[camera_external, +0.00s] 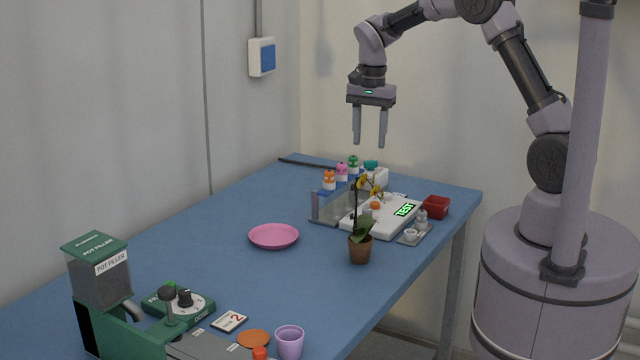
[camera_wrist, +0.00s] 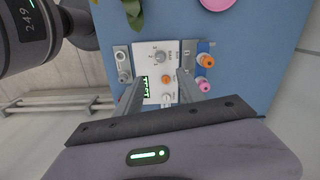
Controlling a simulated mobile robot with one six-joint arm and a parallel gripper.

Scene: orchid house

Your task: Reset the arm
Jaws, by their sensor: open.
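My gripper (camera_external: 371,142) is open and empty. It hangs with its fingers pointing down, well above the far end of the blue table (camera_external: 215,240). In the wrist view its two fingers (camera_wrist: 158,88) are spread apart, with a white device (camera_wrist: 160,56) seen below between them. My arm reaches in from the right, bent at the elbow.
Below my gripper are a rack (camera_external: 330,207) with several capped bottles, the white device with a green display (camera_external: 405,210), a red tray (camera_external: 436,207) and a potted orchid (camera_external: 360,248). Nearer are a pink plate (camera_external: 274,237), pot filler (camera_external: 100,275) and purple pot (camera_external: 289,342).

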